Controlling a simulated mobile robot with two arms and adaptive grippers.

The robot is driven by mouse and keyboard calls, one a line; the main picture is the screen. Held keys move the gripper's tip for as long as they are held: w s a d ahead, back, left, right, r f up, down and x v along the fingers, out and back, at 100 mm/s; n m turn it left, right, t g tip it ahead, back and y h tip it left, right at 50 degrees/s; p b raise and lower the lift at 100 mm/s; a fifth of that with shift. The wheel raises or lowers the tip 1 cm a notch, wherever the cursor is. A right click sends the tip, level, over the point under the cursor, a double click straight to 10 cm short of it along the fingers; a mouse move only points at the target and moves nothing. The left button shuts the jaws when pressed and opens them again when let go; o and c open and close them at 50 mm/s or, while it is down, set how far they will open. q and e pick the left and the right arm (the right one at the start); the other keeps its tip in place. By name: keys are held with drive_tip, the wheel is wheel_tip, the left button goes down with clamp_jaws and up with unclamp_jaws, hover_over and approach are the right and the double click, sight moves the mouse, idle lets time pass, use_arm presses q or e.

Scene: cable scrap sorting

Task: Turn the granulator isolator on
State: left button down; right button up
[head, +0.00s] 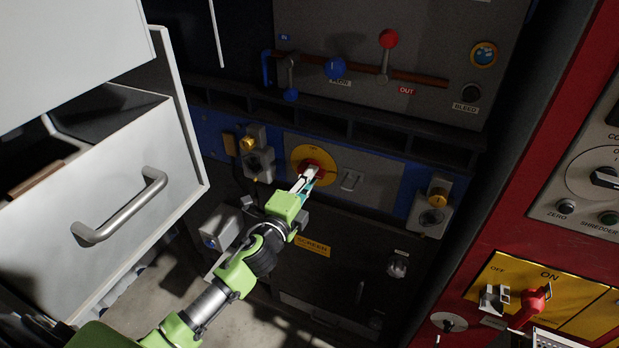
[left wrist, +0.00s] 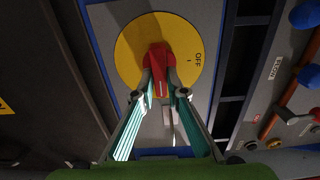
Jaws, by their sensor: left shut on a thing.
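The isolator has a round yellow plate (head: 335,157) with a red rotary handle (head: 313,166), set in the grey and blue machine front. In the left wrist view the yellow plate (left wrist: 128,54) carries the word OFF at the right of the red handle (left wrist: 159,62). My left gripper (head: 308,178) reaches up to the handle from below. Its fingertips (left wrist: 162,90) are on both sides of the handle's near end, shut on it. The fingers partly hide the handle in the head view. My right gripper is not in view.
An open white drawer (head: 110,205) with a bar handle stands at the left. Brass-topped clamps (head: 433,207) flank the isolator. A red cabinet (head: 520,215) at the right has a yellow OFF/ON panel with a red lever (head: 533,303). A lever with a red ball (head: 389,39) sits above.

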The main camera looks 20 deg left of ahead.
use_arm(q)
drive_tip(key=c, duration=2)
unclamp_jaws()
drive_tip(key=s, duration=1.2)
drive_tip(key=shift+a, duration=0.2)
